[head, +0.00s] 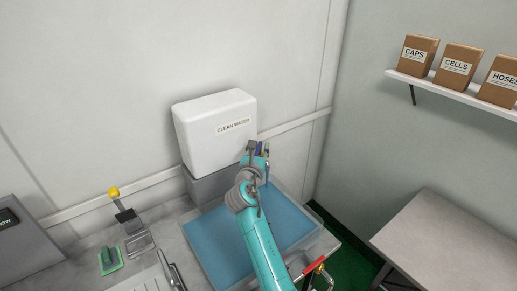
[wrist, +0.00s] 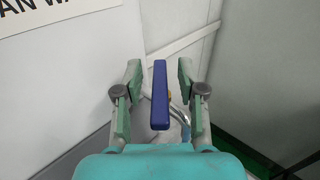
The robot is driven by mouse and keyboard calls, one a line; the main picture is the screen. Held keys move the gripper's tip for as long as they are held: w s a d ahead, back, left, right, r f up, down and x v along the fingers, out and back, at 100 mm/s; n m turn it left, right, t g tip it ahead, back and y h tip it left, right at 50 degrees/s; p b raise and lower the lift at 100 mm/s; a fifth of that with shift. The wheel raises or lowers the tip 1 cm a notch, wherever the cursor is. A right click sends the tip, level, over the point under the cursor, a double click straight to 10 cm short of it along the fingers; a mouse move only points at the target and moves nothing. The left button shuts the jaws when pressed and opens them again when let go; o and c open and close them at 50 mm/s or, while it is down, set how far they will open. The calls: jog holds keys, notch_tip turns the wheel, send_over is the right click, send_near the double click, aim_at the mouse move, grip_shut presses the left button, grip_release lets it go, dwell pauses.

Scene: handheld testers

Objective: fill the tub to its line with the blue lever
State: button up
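The blue lever (wrist: 160,95) stands upright in the wrist view, in front of a curved metal spout. My gripper (wrist: 158,82) is open, with one finger on each side of the lever and a visible gap on both sides. In the head view my gripper (head: 259,147) is beside the right end of the white tank marked CLEAN WATER (head: 212,135), and only a bit of the lever shows. Below it is a wide, pale-rimmed tub (head: 328,243) with a flat blue surface inside. My arm covers part of the tub. I cannot make out its line.
A yellow-knobbed lever (head: 113,192) and a green-based tool (head: 109,263) are on the counter at left. A red-handled fitting (head: 315,265) is near the tub's front right. A bare grey table (head: 455,240) and a shelf (head: 450,92) with boxes are at right.

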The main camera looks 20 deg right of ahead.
jog(key=shift+c, duration=0.2)
grip_shut()
jog(key=shift+a+m+h, duration=0.1)
jog(key=shift+m+h, duration=0.2)
jog(key=shift+h, duration=0.1)
jog(key=shift+w+a+m+g+h, duration=0.2)
jog(key=shift+w+m+g+h, duration=0.05)
jog(key=shift+m+g+h, duration=1.25)
jog(key=shift+w+a+m+g+h, duration=0.15)
jog(key=shift+w+m+g+h, duration=0.1)
jog(key=shift+m+g+h, duration=1.25)
jog(key=shift+w+a+m+g+h, duration=0.25)
jog(key=shift+m+g+h, duration=0.7)
jog(key=shift+g, duration=1.05)
jog(key=shift+m+g, duration=0.25)
jog(key=shift+g, duration=0.05)
